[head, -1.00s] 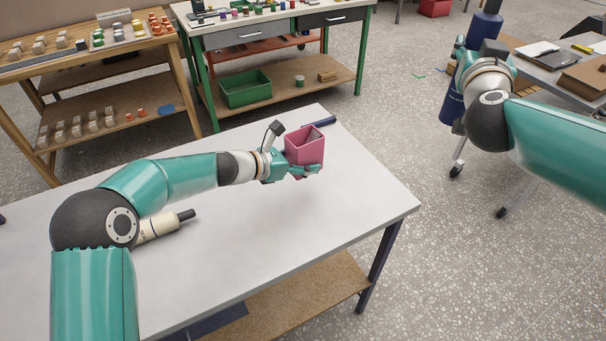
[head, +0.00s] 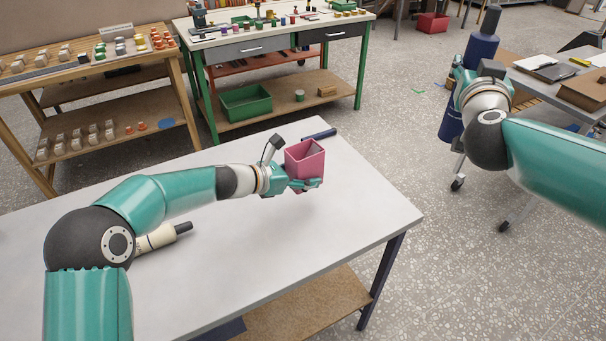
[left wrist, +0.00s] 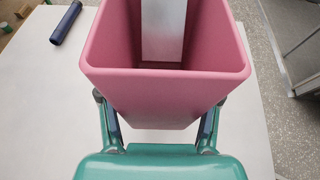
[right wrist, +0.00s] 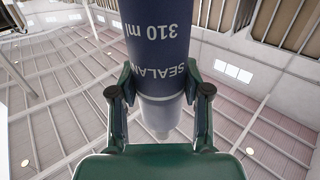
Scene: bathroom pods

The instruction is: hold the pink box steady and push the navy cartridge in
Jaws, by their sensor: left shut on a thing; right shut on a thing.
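The pink box (head: 303,160) is an open-topped, tapered box, upright above the white table. My left gripper (head: 306,184) is shut on its lower part. In the left wrist view the box (left wrist: 165,88) stands between the fingers, with a pale grey strip (left wrist: 162,30) inside; its bottom is hidden. The navy cartridge (head: 481,48) is a long, near-upright cylinder, well to the right of the box and apart from it. My right gripper (head: 459,82) is shut around its middle. In the right wrist view the cartridge (right wrist: 153,45) shows "SEALANT 310 ml" and a pale end.
On the white table (head: 350,215) lie a dark blue rod (head: 319,134) behind the box and a cream tube (head: 157,239) near my left arm. Shelves and a green-legged bench (head: 280,22) stand behind. A grey trolley (head: 550,85) with a brown box is at the right, behind the cartridge.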

